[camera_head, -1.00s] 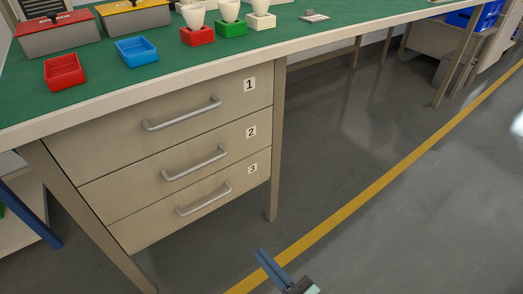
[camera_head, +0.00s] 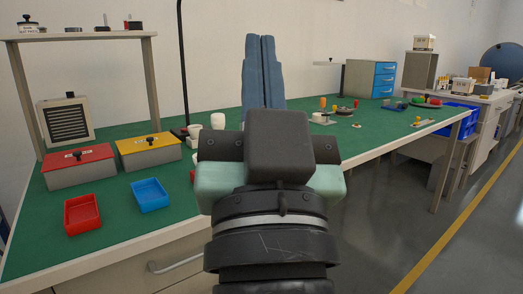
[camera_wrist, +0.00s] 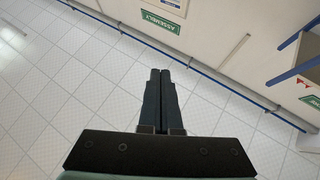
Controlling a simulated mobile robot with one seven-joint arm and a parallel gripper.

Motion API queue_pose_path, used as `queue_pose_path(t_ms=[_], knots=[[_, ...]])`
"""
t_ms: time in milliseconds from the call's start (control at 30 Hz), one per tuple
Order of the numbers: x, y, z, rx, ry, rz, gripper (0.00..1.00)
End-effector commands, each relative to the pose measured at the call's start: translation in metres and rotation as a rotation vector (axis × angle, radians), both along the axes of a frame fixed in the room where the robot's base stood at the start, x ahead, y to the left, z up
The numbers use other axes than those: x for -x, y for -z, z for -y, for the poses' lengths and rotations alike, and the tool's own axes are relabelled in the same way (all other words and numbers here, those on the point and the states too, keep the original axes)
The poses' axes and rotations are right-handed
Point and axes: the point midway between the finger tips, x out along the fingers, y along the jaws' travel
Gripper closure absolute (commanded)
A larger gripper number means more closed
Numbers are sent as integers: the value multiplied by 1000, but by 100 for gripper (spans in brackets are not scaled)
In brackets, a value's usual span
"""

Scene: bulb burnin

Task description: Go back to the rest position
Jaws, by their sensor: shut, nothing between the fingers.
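My gripper (camera_head: 262,75) is raised in the middle of the head view, pointing up and away from me, in front of the workbench. Its two blue-grey fingers lie together with nothing between them. In the wrist view the fingers (camera_wrist: 161,80) are also side by side and empty, with a white tiled surface and a wall with a green "ASSEMBLY" sign (camera_wrist: 160,22) beyond them. My wrist and gripper body hide part of the green bench top (camera_head: 120,220) and some of what stands on it.
The bench holds a red-lidded box (camera_head: 79,167), a yellow-lidded box (camera_head: 149,151), a red tray (camera_head: 82,214) and a blue tray (camera_head: 150,195). A blue drawer cabinet (camera_head: 370,78) stands farther back. Grey floor (camera_head: 385,235) is open at right.

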Motion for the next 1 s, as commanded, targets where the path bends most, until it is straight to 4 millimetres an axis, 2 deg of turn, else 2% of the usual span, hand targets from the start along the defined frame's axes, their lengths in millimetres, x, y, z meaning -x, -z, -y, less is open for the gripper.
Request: queue_pose_path(t_ms=[33,67,100,200,1000], knots=[[29,-36,-2,50,73,101,100],[46,-52,-1,78,124,155,100],[46,-74,0,87,141,158,100],[42,-106,1,83,135,146,100],[40,-352,0,81,129,139,100]])
